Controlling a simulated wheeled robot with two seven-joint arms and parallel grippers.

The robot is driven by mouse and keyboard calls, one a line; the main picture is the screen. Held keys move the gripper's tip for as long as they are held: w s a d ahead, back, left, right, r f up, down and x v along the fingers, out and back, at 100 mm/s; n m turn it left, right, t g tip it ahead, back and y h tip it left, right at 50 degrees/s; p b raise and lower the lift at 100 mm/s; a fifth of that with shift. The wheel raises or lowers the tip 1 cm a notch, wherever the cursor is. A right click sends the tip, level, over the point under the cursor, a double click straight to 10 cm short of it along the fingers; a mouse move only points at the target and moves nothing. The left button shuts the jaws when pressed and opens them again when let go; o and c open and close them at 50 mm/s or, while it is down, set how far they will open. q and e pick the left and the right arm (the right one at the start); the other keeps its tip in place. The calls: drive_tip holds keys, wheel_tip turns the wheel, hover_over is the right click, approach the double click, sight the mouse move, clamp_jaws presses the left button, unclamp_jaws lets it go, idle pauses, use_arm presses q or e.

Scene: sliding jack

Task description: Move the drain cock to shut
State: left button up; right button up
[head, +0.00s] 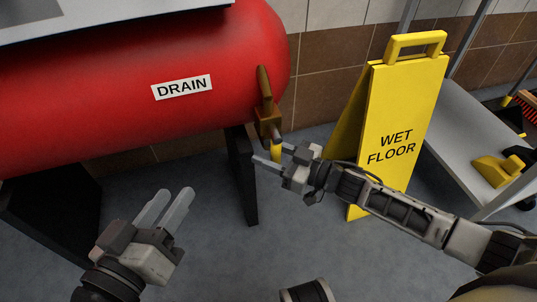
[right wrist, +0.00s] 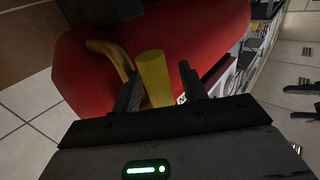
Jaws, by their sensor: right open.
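The drain cock (head: 268,118) is a brass fitting at the right end of the red tank (head: 120,80), beside the DRAIN label (head: 181,88). My left gripper (head: 177,191) is open and empty, low in front of the tank.
A yellow WET FLOOR sign (head: 405,125) stands close behind my right forearm. A grey shelf (head: 465,140) with yellow items is at the right. A dark tank support (head: 243,175) stands left of my right gripper. The grey floor (head: 215,240) between my arms is clear.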

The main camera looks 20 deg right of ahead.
drive_tip(key=shift+w+a, duration=0.1)
drive_tip(key=shift+a, duration=0.1)
clamp_jaws()
